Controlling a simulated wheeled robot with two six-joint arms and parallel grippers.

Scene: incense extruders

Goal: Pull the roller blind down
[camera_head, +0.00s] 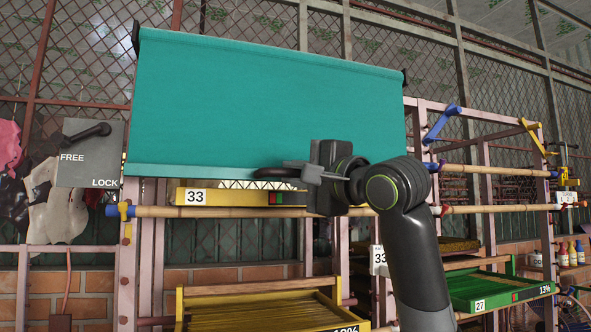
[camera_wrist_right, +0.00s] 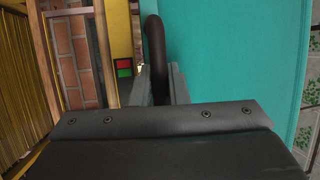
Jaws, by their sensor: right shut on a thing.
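The teal roller blind (camera_head: 265,100) hangs from its top roller, partly down, with its bottom bar just above the yellow beam marked 33. A dark pull handle (camera_head: 272,172) sits at the middle of the bottom bar. My right gripper (camera_head: 300,174) is shut on this handle. In the right wrist view the dark curved handle (camera_wrist_right: 154,45) runs between the fingers (camera_wrist_right: 160,85), beside the teal cloth (camera_wrist_right: 240,60). A grey plate (camera_head: 88,160) marked FREE and LOCK is left of the blind. Its black lever (camera_head: 88,135) points left, toward FREE. My left gripper is not in view.
A yellow beam (camera_head: 228,197) and a bamboo pole (camera_head: 220,212) run just below the blind. A yellow tray (camera_head: 255,310) stands lower, and a green tray (camera_head: 490,288) is at the right. A pink frame (camera_head: 128,270) stands at the left.

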